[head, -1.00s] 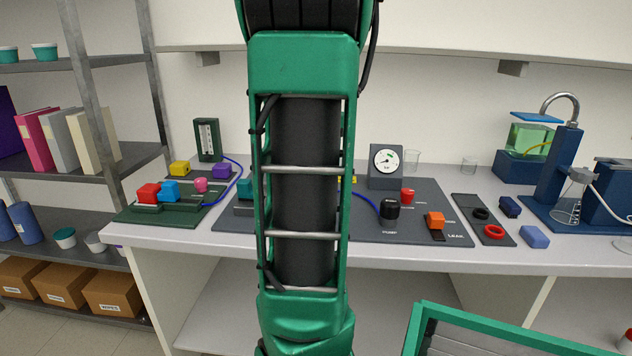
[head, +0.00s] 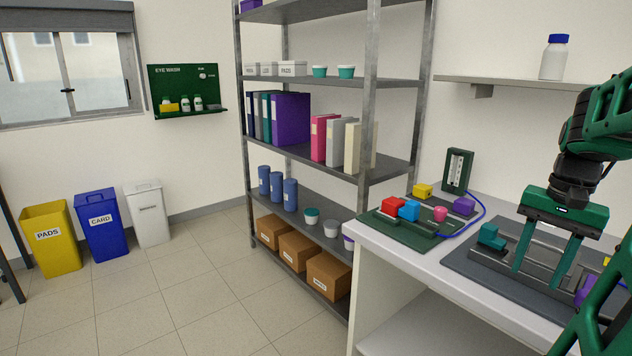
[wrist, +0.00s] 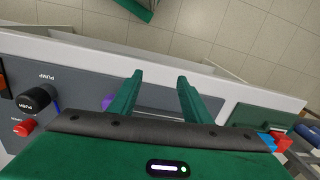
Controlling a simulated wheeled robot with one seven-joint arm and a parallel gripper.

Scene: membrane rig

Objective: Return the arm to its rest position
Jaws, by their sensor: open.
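My gripper (head: 538,278) is at the right of the head view, pointing down over the grey board (head: 470,262) on the bench. Its two green fingers are apart with nothing between them. In the wrist view the gripper (wrist: 160,80) also shows open and empty, with the grey board and the bench's edge behind it. Part of my green arm fills the right edge of the head view. I cannot tell the exact gap between the fingertips and the board.
A metal shelf (head: 300,160) stands beyond the bench.

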